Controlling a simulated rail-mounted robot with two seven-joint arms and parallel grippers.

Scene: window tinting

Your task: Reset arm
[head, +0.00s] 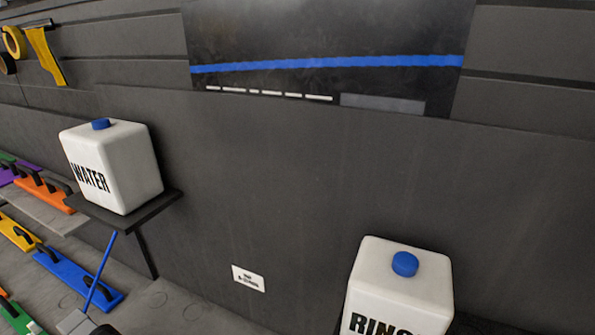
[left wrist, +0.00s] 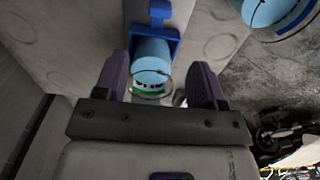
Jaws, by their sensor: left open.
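My left gripper (left wrist: 160,76) shows in the left wrist view with its two purple fingers spread apart. A light-blue cylinder (left wrist: 151,53) with a clear lower part and a green band appears in the gap between the fingers. A blue bracket (left wrist: 174,46) frames the cylinder's upper part. The fingers look apart from the cylinder, though its depth between or beyond them is hard to tell. Neither gripper can be made out in the head view. My right gripper is not in view.
A white WATER jug (head: 111,165) stands on a dark wall shelf (head: 150,207). A white RINSE jug (head: 402,285) is at the lower right. Coloured handled tools (head: 77,278) lie at left. Another light-blue container (left wrist: 280,12) is at the wrist view's top right.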

